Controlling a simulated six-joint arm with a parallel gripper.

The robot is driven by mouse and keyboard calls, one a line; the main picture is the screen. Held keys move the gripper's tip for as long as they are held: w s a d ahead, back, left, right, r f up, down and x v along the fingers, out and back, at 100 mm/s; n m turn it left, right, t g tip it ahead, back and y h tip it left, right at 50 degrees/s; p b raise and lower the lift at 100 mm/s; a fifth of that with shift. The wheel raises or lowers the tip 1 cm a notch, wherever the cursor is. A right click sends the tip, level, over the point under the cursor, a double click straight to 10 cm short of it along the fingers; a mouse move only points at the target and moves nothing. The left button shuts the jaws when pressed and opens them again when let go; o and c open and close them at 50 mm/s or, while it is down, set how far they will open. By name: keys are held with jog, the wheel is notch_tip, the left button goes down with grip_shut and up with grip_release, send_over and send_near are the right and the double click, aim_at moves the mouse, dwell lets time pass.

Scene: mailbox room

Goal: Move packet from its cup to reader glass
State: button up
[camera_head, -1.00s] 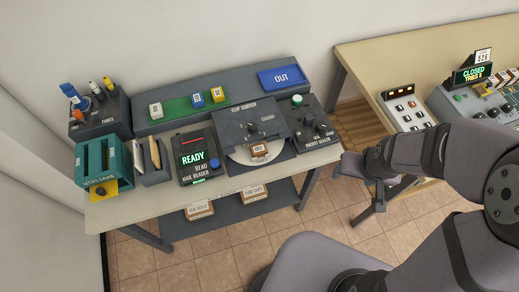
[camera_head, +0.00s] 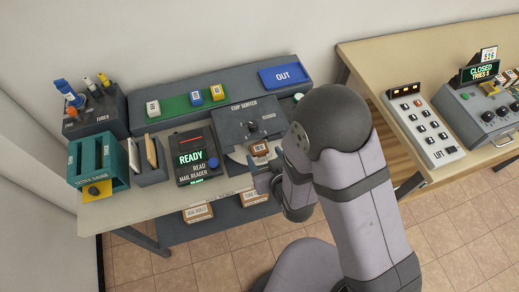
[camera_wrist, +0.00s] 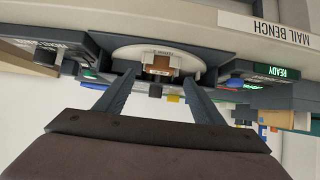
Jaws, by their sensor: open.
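The packet (camera_head: 259,149) is small and brown with a white label. It sits at the front of the white disc of the cup sorter (camera_head: 262,122). In the wrist view the packet (camera_wrist: 160,69) shows between and beyond my fingertips, partly framed by a pale holder. My gripper (camera_wrist: 160,83) is open and empty, pointing at the packet from the front. In the head view my arm hides most of the gripper. The mail reader (camera_head: 190,157) stands left of the sorter, with a lit READY screen and a blue button. I cannot make out its glass clearly.
A blue OUT tray (camera_head: 285,76) and a green strip with several small blocks (camera_head: 196,97) lie at the back. A teal letter stand (camera_head: 98,160) is at the left. My arm covers the pocket sealer side. The bench's front edge is near my gripper.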

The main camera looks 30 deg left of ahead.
aim_at(259, 147)
jog(key=shift+p+x, duration=0.65)
jog(key=shift+x, duration=1.85)
jog(key=shift+d, duration=0.1)
jog(key=shift+c, duration=0.4)
jog(key=c, duration=1.2)
jog(key=shift+r, duration=0.2)
jog(key=shift+r+b, duration=0.75)
jog(key=shift+r, duration=4.05)
